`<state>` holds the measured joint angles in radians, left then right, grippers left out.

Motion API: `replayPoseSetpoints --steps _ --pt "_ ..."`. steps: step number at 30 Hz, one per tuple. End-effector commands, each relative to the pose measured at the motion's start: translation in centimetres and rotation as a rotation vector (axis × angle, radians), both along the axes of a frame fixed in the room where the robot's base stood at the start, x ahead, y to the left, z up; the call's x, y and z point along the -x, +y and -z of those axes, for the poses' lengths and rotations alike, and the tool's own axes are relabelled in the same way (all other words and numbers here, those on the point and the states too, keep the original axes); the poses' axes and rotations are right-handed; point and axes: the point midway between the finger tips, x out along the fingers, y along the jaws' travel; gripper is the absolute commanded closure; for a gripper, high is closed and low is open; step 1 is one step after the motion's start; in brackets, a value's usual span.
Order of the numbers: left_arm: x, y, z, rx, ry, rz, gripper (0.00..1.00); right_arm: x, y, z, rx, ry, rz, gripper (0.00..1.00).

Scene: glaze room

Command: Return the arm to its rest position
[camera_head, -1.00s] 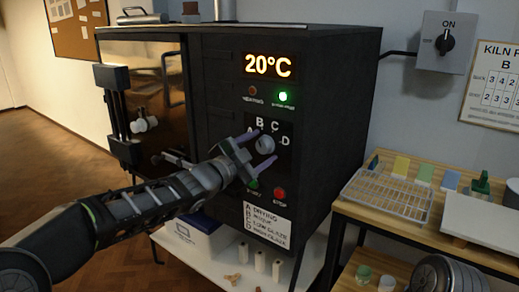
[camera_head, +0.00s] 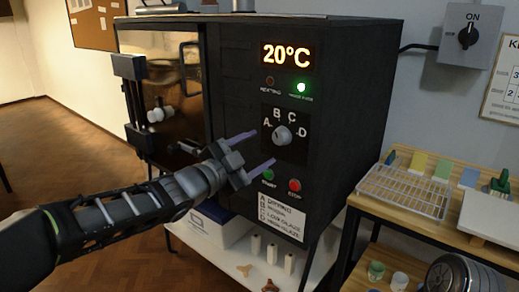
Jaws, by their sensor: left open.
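My left arm comes in from the left. Its gripper (camera_head: 257,154) is open and empty, with two purple fingers apart, in front of the kiln's control panel. The kiln (camera_head: 340,120) is a large dark box with a display reading 20°C. Its selector knob (camera_head: 282,136) sits among the letters A, B, C and D, just right of the fingers, and looks clear of them. The green start button (camera_head: 268,175) shows below the lower finger, and the red stop button (camera_head: 294,185) is to its right. My right gripper is not in view.
A wooden table with a wire rack (camera_head: 405,190) stands at right, with coloured tiles behind it. A wall switch (camera_head: 470,36) is at upper right. A white shelf (camera_head: 240,262) under the kiln holds small pieces. Open floor lies at left.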

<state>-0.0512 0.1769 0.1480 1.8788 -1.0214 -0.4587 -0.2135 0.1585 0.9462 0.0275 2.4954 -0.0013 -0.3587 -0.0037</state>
Motion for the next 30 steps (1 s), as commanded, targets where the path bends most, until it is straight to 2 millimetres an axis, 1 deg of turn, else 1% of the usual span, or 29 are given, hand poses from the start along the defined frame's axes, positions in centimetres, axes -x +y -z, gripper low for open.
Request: replayPoseSetpoints --steps 5,7,8,9,11,14,15,17,18,20,21,23,24,26,27,29,30 --pt "0.0 0.0 0.0 0.008 0.007 -0.001 0.39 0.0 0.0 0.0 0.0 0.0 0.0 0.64" --pt "-0.2 0.2 0.2 0.043 0.034 -0.013 0.39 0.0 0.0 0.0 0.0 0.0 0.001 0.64" --pt "-0.2 0.3 0.6 0.066 0.056 -0.021 0.39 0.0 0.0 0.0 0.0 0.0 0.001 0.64" --pt "-0.1 0.4 1.4 0.102 0.094 -0.033 0.39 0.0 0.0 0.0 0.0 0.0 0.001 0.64" --pt "-0.1 0.4 3.8 0.163 0.179 -0.055 0.39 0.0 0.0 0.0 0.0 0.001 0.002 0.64" --pt "0.1 0.4 9.3 0.255 0.35 -0.101 0.39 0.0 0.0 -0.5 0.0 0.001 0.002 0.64" --pt "0.4 0.4 11.9 0.292 0.429 -0.125 0.39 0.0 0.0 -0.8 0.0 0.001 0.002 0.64" --pt "1.1 0.5 16.3 0.347 0.558 -0.169 0.39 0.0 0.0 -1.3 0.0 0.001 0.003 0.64" --pt "1.9 0.7 19.5 0.382 0.648 -0.203 0.39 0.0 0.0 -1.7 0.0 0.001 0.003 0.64" --pt "3.6 0.9 24.2 0.429 0.784 -0.261 0.39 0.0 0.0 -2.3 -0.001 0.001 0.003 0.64" --pt "5.1 1.1 27.2 0.457 0.874 -0.302 0.39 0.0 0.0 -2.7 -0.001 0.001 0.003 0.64" --pt "7.6 1.4 31.5 0.494 1.003 -0.367 0.39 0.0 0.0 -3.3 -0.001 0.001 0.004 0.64" --pt "9.5 1.5 34.2 0.513 1.088 -0.413 0.39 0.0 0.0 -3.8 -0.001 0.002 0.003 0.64" --pt "12.9 1.8 37.9 0.54 1.214 -0.487 0.39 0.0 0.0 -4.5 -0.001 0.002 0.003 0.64" --pt "15.3 2.1 40.2 0.552 1.296 -0.538 0.39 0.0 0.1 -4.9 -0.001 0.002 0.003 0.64" --pt "19.3 2.3 43.2 0.564 1.414 -0.613 0.39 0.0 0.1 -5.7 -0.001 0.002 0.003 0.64" --pt "22.1 2.5 44.8 0.568 1.489 -0.663 0.39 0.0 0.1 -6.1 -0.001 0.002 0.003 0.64"
